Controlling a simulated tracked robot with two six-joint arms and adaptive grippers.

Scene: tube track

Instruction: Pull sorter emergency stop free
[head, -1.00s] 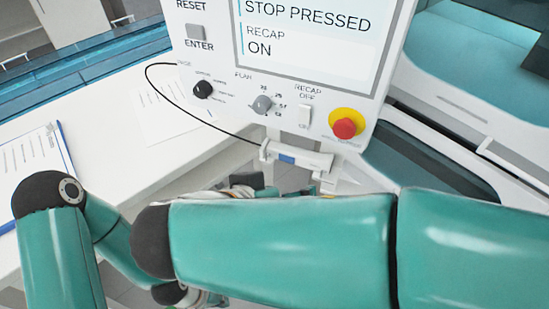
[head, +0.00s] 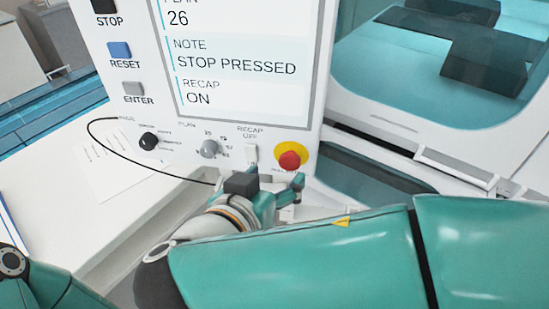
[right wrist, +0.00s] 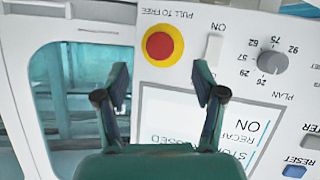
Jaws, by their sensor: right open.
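The emergency stop is a red mushroom button (head: 289,160) on a yellow disc, low on the right side of the sorter's white control panel (head: 232,135). The panel's screen (head: 245,60) reads STOP PRESSED. My right gripper (head: 277,188) is just below the button in the head view, partly hidden by its own wrist. In the right wrist view the right gripper (right wrist: 160,84) is open and empty. There the red button (right wrist: 159,46) lies ahead of the gap between its fingers, beside the label PULL TO FREE. My left gripper is out of view.
A white switch (head: 251,153), a grey plan knob (head: 209,149) and a black knob (head: 148,141) sit left of the button. A black cable (head: 92,128) loops over the white table. A glazed machine (head: 440,75) stands at the right.

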